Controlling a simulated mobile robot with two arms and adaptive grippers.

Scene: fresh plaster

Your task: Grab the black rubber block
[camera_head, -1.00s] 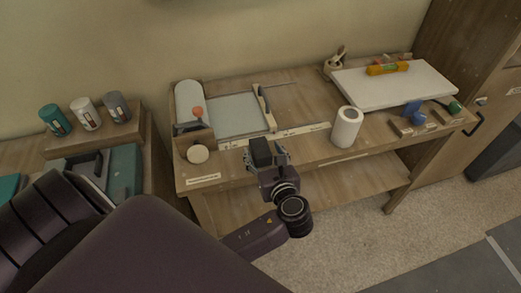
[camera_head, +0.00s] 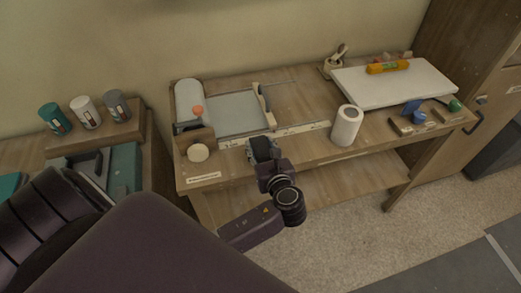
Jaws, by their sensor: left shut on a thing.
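The black rubber block (camera_head: 263,148) is a small dark shape at the front edge of the wooden workbench (camera_head: 300,155), in the middle of the head view. My left gripper (camera_head: 261,153) is shut on it, with its grey fingers at the block's sides. The wrist and fingers hide the block's lower part. I cannot tell whether the block touches the bench top. My right gripper is not in view.
A white paper roll (camera_head: 346,127) stands to the right of my left gripper. A roller and tray unit (camera_head: 237,114) lies behind left. A white board (camera_head: 395,85) carries an orange level (camera_head: 388,67). Canisters (camera_head: 86,113) stand on a shelf at left.

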